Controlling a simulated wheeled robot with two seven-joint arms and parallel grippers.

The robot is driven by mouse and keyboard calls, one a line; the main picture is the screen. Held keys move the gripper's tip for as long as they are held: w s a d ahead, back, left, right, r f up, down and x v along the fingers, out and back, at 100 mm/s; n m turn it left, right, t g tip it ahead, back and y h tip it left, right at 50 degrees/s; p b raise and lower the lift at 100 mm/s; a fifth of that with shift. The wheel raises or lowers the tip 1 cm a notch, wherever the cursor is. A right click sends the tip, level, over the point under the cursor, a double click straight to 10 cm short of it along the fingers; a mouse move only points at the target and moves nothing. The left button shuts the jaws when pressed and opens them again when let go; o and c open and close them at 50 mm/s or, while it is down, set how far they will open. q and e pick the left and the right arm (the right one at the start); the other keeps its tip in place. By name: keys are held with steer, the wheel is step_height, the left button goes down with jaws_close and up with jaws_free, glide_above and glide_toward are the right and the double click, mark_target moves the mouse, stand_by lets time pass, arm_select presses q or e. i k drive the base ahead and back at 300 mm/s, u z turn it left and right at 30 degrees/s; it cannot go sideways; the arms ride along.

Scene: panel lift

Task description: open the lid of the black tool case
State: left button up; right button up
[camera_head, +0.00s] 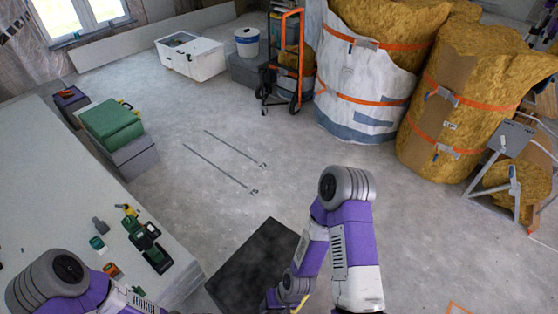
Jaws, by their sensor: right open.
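The black tool case (256,262) shows as a dark, flat, slanted rectangle at the bottom middle of the head view. Its top looks flat, and no raised lid shows. Its near end is cut off by the picture's bottom edge, and my right arm covers part of its right side. My right gripper (286,299) is open at the case's lower right, partly cut off by the bottom edge. I cannot tell whether it touches the case. My left arm comes in at the lower left, and its gripper is out of view.
A pale worktop (52,190) at the left holds several small tools, including a green and black drill (150,247). A green case (110,123) lies on a grey box beyond it. Big wrapped bundles (365,85) and an orange hand truck (288,60) stand behind. The middle floor is mostly clear.

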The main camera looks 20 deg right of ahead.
mark_target(241, 284)
steer(key=z, duration=0.35)
steer(key=k, duration=0.35)
steer(key=z, duration=0.65)
steer(key=k, duration=1)
steer(key=u, duration=0.5)
steer(key=i, duration=1.05)
steer(key=u, duration=0.15)
